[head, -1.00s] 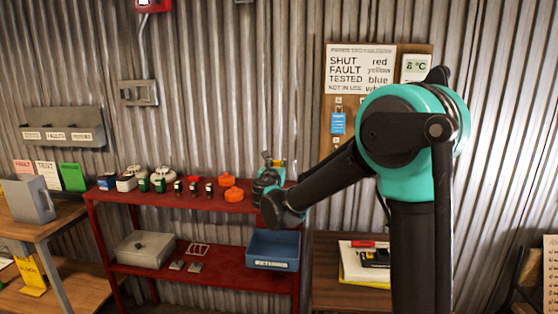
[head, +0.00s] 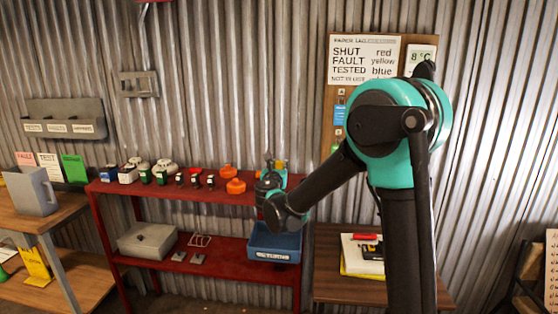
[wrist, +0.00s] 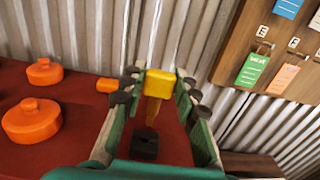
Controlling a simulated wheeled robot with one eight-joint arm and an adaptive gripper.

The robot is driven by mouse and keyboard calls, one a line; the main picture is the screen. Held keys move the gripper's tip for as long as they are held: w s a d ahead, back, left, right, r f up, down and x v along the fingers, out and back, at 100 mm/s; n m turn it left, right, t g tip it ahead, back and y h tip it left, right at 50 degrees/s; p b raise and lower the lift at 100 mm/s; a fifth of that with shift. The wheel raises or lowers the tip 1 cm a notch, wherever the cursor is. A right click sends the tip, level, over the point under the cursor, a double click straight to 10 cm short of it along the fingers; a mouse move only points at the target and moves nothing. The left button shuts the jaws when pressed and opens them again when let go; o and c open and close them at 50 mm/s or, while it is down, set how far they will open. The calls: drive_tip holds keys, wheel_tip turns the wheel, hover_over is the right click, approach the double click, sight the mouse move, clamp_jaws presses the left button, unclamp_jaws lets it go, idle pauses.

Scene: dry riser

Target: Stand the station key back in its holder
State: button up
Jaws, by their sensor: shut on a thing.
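The station key shows in the wrist view as a yellow head (wrist: 159,82) with a thin brass-coloured shaft pointing down. My gripper (wrist: 160,88) is shut on it, one finger on each side of the yellow head. A small black block with a slot (wrist: 146,146), which looks like the holder, stands on the red shelf close below the shaft. I cannot tell whether the shaft tip is above, behind or in the block. In the head view my gripper (head: 277,170) is at the right end of the shelf top, and my wrist largely hides the key and holder.
The red shelf (head: 215,195) carries orange round pieces (wrist: 33,122) left of my gripper and several small items farther left. A blue bin (head: 274,243) is on the lower shelf. The corrugated wall (head: 230,80) is close behind. A tag board (wrist: 270,60) hangs to the right.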

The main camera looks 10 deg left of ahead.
drive_tip(key=shift+f, duration=1.1)
drive_tip(key=shift+f, duration=1.6)
idle(0.5)
drive_tip(key=o, duration=1)
drive_tip(key=shift+s, duration=0.1)
drive_tip(key=s, duration=1.2)
drive_tip(key=shift+a, duration=0.2)
